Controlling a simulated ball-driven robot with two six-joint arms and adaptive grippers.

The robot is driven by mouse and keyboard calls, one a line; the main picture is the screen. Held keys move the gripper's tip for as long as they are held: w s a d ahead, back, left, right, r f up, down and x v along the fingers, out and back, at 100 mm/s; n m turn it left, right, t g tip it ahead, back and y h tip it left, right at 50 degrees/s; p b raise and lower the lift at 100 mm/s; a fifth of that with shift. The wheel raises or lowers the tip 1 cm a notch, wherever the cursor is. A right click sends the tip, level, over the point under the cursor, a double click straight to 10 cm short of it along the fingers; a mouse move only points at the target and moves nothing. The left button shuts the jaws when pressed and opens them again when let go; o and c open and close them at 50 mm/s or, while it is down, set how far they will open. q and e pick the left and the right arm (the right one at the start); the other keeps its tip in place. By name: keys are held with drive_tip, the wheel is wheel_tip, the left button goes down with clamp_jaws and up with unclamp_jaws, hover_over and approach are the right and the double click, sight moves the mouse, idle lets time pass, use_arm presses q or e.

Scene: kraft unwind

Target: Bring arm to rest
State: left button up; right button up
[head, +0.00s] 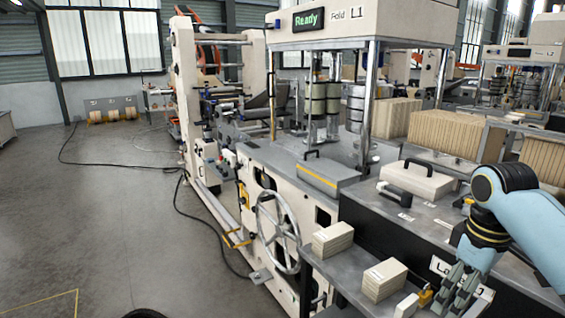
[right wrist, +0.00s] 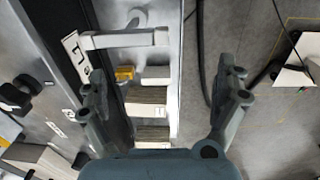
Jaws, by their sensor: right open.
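My right arm (head: 520,215), light blue with dark joints, comes in from the right edge in the head view. Its gripper (head: 460,292) points down at the front edge of the folding machine's side shelf, beside a white label plate. In the right wrist view my right gripper (right wrist: 166,85) has its two fingers wide apart with nothing between them. Below them show the shelf's edge, a pale bar handle (right wrist: 125,40) and stacks of folded paper (right wrist: 147,95). Whether the fingers touch anything cannot be told. My left gripper is in neither view.
Paper stacks (head: 333,240) and (head: 384,280) lie on the low shelf left of the gripper. A machine with a handwheel (head: 278,232) and a "Ready" display (head: 308,19) stands behind. A cream cover with a black handle (head: 416,182) is nearby. Open floor (head: 90,210) lies at left.

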drive_tip(key=s+a+r+m+t, duration=0.15)
drive_tip(key=s+a, duration=0.25)
drive_tip(key=s, duration=0.8)
drive_tip(key=s+a+r+m+t, duration=0.1)
drive_tip(key=s+a+m+t, duration=0.2)
drive_tip(key=s, duration=0.9)
wheel_tip(320, 180, down, 39)
drive_tip(key=s+d+g+b, duration=0.1)
drive_tip(key=s+g+b, duration=0.15)
drive_tip(key=b, duration=1.05)
use_arm(q)
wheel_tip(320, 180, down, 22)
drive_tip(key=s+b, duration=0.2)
drive_tip(key=b, duration=0.7)
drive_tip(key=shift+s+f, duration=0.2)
use_arm(e)
drive_tip(key=s+f, duration=0.9)
drive_tip(key=f, duration=0.4)
drive_tip(key=s+d+f+g, duration=0.1)
drive_tip(key=s+f, duration=0.8)
drive_tip(key=f, duration=0.4)
drive_tip(key=shift+d+m, duration=0.2)
drive_tip(key=shift+m, duration=0.15)
